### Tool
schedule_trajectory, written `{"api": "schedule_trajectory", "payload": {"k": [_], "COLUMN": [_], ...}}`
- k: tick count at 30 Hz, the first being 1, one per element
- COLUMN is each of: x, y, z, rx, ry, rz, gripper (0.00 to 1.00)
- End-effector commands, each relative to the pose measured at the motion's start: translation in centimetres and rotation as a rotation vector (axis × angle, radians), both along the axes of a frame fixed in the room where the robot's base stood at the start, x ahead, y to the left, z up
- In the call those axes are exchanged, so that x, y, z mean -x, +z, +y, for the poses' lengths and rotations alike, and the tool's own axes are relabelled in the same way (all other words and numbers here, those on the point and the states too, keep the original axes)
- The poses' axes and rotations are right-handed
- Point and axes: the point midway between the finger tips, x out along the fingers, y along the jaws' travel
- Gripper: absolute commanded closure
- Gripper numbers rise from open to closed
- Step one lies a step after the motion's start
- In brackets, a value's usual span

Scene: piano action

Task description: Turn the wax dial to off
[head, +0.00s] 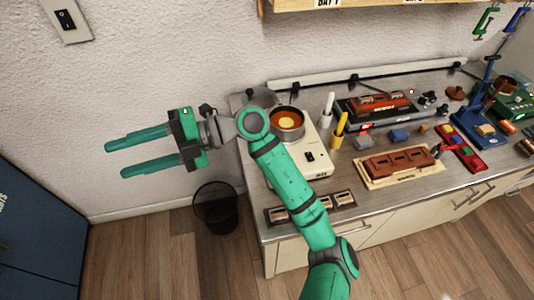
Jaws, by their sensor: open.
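A pale wax warmer (322,146) sits at the left end of the bench. A metal pot (289,133) with orange-brown wax (288,117) stands on it. Its front panel carries a small black control (310,157) with a light mark; its setting is too small to read, and I cannot tell if this is the dial. My arm covers the warmer's left part. My green gripper (115,159) is open and empty, pointing left in front of the wall, well to the left of the warmer and apart from it.
White and yellow upright tools (340,130) stand right of the warmer. A brown block on a board (400,162) and a red tray (463,147) lie further right. A black wire bin (215,205) stands left of the bench. A blue cabinet (35,240) is at lower left.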

Motion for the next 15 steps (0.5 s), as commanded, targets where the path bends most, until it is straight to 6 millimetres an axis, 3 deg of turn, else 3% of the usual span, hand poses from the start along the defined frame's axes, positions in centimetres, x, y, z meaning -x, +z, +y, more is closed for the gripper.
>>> {"api": "schedule_trajectory", "payload": {"k": [8,15], "x": [-4.7,-10.1], "y": [-6.1,-10.1], "z": [-3.6,-11.1], "rx": [0.478,0.905], "ry": [-0.056,-0.181], "rz": [-0.112,-0.162], "gripper": [0.55,0.55]}}
